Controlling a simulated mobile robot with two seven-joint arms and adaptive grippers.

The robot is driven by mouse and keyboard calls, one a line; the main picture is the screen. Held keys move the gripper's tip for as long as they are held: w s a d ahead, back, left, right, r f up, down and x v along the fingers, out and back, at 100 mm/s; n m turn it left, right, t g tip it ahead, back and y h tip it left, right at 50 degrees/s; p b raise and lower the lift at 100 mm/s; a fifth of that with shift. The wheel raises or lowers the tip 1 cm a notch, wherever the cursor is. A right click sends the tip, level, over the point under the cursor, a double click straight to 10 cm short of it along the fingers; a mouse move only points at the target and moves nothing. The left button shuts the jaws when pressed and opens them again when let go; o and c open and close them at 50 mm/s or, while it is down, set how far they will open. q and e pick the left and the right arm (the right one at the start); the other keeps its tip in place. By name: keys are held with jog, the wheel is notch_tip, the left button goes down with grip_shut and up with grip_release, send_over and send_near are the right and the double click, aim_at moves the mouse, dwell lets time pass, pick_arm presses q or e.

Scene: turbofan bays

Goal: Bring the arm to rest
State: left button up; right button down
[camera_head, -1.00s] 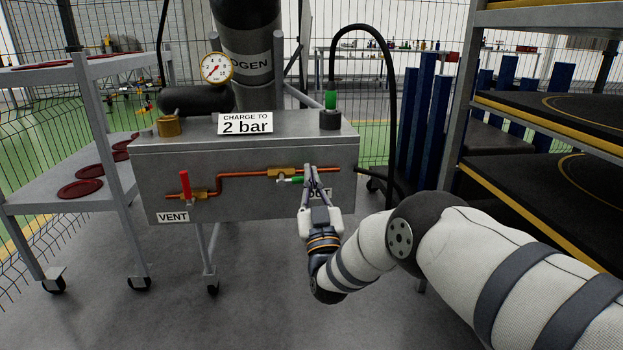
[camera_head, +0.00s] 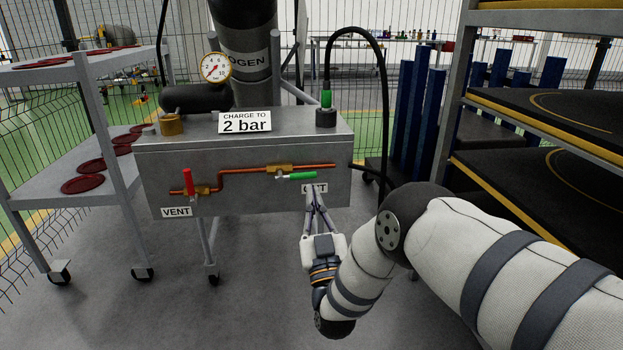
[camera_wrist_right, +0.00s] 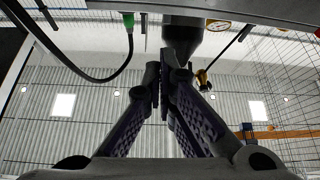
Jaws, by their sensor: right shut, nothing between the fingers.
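My right gripper (camera_head: 315,190) is shut and empty. Its fingertips point up, just below the green valve handle (camera_head: 298,176) and in front of the lower part of the OUT label (camera_head: 314,188). The fingers look apart from the handle, though their depth to the panel is hard to judge. In the right wrist view the two fingers (camera_wrist_right: 163,75) meet at their tips with nothing between them. My right arm (camera_head: 440,245) comes in from the lower right. My left gripper is not in view.
The grey charging box (camera_head: 245,155) carries a red vent handle (camera_head: 188,180), a copper pipe, a gauge (camera_head: 215,66) and a "2 bar" sign (camera_head: 245,122). A black hose (camera_head: 385,110) arches at its right. A shelf rack (camera_head: 463,80) stands right, a cart (camera_head: 110,140) left. Floor below the box is clear.

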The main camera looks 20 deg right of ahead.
jog(key=shift+s+f, duration=0.15)
jog(key=shift+s, duration=0.1)
